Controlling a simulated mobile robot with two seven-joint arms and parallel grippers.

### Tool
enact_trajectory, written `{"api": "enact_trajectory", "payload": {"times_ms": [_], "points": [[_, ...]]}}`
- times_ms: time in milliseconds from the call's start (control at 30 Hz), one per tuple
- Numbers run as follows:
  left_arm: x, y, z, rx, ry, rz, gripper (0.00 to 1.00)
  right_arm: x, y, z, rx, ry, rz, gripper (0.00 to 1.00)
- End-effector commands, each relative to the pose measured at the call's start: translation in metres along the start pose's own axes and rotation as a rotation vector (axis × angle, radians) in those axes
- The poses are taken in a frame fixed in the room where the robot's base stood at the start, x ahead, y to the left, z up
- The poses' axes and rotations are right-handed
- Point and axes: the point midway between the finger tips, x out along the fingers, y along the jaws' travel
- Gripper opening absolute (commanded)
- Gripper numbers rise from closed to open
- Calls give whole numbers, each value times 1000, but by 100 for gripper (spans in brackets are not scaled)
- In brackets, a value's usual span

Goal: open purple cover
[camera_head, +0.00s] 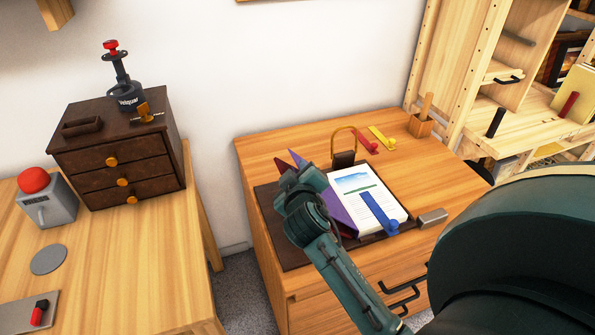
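The purple cover (342,213) is tilted up along the left side of a white printed page (362,195), and the page is exposed. A purple tip also shows above my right gripper (297,178). My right arm comes in from the lower right, and its gripper is over the cover, hiding much of it. I cannot tell whether its fingers touch or hold the cover. A blue clip-like piece (380,212) lies across the page. The page rests on a dark brown board (268,212). My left gripper is not in view.
On the desk (262,150) are a padlock-like piece (344,158), a red piece (367,143), a yellow piece (383,138), a wooden holder (421,125) and a grey block (432,217). A dark drawer box (118,150) and red-button box (48,205) stand left.

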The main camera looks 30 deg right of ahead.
Motion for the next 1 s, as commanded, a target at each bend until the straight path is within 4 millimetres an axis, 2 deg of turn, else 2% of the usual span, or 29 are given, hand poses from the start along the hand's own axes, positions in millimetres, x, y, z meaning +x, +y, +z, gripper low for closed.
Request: {"api": "enact_trajectory", "payload": {"times_ms": [133,467,1000], "points": [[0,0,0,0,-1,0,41,0,0,0,0,0,0,26],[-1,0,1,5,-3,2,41,0,0,0,0,0,0,0],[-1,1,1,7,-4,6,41,0,0,0,0,1,-1,0]]}}
